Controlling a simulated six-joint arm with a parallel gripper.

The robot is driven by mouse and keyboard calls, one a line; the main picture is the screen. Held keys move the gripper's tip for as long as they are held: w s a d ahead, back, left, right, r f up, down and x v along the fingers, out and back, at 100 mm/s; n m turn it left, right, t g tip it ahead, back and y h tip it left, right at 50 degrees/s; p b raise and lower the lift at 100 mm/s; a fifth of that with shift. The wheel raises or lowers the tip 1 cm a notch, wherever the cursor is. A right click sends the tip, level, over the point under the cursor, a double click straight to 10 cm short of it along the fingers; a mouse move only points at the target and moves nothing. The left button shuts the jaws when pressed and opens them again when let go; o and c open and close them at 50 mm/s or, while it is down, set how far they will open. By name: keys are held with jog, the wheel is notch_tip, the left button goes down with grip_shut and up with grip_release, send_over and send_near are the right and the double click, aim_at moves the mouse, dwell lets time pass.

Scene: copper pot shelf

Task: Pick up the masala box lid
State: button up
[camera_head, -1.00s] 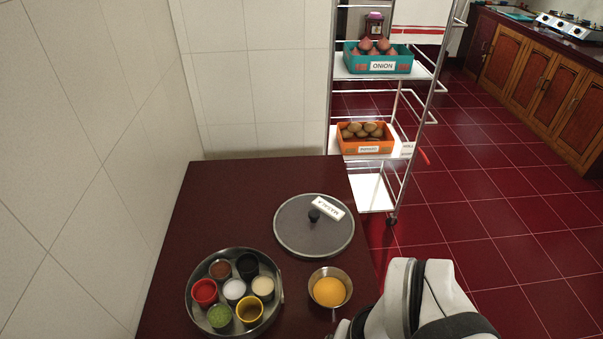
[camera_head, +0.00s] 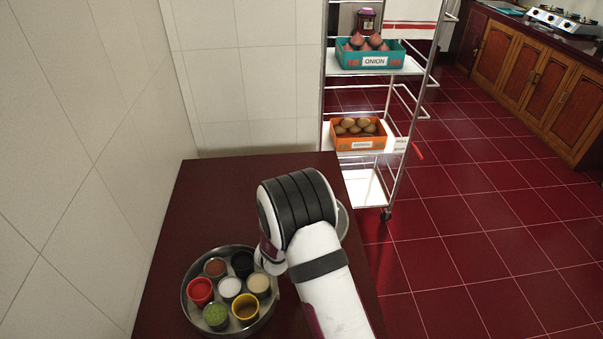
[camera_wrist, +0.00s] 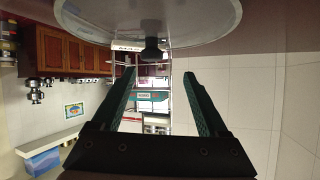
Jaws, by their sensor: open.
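In the head view only a sliver of the lid's right edge (camera_head: 343,222) shows; my arm hides the rest. My gripper (camera_wrist: 159,75) is open and empty, its two green-black fingers pointing toward the lid. The knob shows past the fingertips, between them in the picture, and appears apart from them. The round masala box (camera_head: 187,302) with several spice cups stands at the table's front left.
The dark red table (camera_head: 215,190) is clear at its back left. A metal rack (camera_head: 411,100) with an onion crate (camera_head: 398,55) and an orange crate (camera_head: 340,139) stands behind it. A tiled wall (camera_head: 75,170) borders the left side.

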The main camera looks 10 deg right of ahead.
jog(key=shift+w+d+f+t+h, duration=0.15)
jog(key=shift+d+f+h, duration=0.15)
jog(key=shift+f, duration=0.2)
jog(key=shift+d+f+t+h, duration=0.2)
jog(key=shift+f+h, duration=0.1)
jog(key=shift+f, duration=0.15)
jog(key=x, duration=0.4)
jog(key=shift+w+d+f, duration=0.15)
jog(key=shift+w+d, duration=0.05)
jog(key=shift+w, duration=0.05)
grip_shut()
